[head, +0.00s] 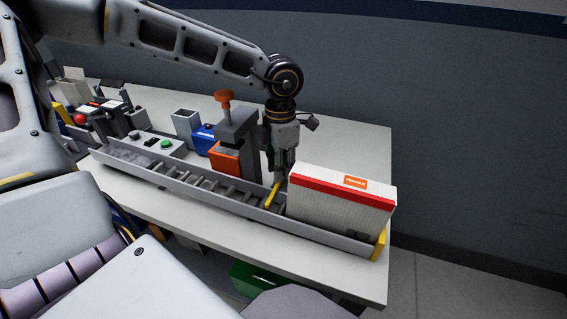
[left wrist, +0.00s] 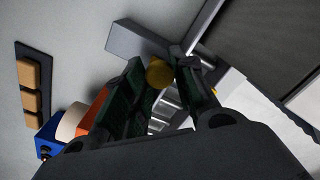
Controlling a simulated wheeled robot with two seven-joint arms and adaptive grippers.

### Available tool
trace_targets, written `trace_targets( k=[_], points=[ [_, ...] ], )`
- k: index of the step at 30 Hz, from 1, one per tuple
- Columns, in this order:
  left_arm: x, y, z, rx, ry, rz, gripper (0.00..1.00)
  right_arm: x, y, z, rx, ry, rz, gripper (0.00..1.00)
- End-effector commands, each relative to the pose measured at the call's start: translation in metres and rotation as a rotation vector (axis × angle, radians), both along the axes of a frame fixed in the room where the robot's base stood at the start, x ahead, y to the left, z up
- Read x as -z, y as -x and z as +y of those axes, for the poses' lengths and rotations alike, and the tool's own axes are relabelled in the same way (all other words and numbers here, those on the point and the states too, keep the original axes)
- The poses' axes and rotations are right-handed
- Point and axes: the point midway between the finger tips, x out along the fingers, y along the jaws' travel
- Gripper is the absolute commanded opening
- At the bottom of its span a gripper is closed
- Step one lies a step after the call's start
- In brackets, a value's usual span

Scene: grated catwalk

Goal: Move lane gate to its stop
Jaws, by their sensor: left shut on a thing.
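The lane gate (head: 272,195) shows as a thin yellow bar across the grey roller lane (head: 190,186), just left of a big white box with a red band (head: 335,205). My left gripper (head: 282,174) points down at the lane beside the box and is shut on the gate's upper part. In the left wrist view a round yellow knob (left wrist: 159,72) sits between the dark fingers of the same gripper (left wrist: 165,80). The fingers partly hide the gate there. A yellow end piece (head: 379,244) closes the lane's right end. My right gripper is not in view.
A grey clamp-like post with an orange knob (head: 225,104) stands behind the lane, near my left gripper. The table (head: 340,146) is bare at the back right.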

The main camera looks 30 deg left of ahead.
Motion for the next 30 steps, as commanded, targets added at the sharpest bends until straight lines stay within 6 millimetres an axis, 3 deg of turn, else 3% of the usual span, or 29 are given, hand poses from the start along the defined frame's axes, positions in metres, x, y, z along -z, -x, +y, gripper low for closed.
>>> trace_targets(
  k=[14,15,19,30],
  points=[
    [0.0006,0.0077,-0.0021,0.001,0.0,0.004,0.03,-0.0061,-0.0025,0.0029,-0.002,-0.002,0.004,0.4],
    [0.0007,0.0079,-0.0021,0.001,0.0,0.005,0.31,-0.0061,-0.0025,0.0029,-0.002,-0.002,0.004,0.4],
    [0.0008,0.0077,-0.002,0.001,0.0,0.004,0.48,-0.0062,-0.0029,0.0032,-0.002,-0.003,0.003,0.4],
    [-0.0006,0.0062,-0.0016,0.0,0.0,0.0,0.49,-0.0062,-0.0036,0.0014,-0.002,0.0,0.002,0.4]
  ],
)
